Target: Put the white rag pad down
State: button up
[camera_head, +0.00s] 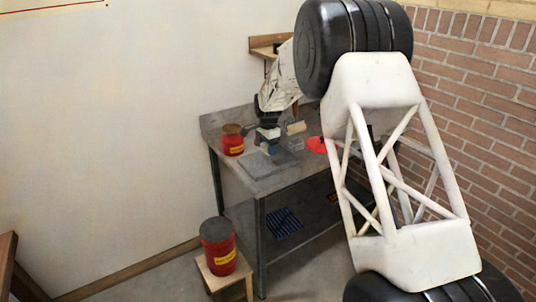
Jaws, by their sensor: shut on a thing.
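My gripper (267,122) is small and dark in the head view, low over the back part of the grey metal workbench (283,178). It is shut on the white rag pad (268,133), a small pale patch just under the fingers. The pad is partly hidden by the gripper. I cannot tell whether it touches the bench or what lies below it. A small bluish thing (262,145) shows just below the pad.
A red can (232,142) stands at the bench's left, a grey plate (257,165) in front. A cream block (295,128) and a red item (316,145) lie to the right. A larger red can (218,250) stands on a wooden stool (226,279). My arm hides the bench's right end.

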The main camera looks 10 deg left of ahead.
jog(key=shift+f, duration=0.1)
jog(key=shift+f, duration=1.65)
jog(key=shift+f, duration=0.15)
jog(key=o, duration=1)
jog(key=shift+r, duration=6.15)
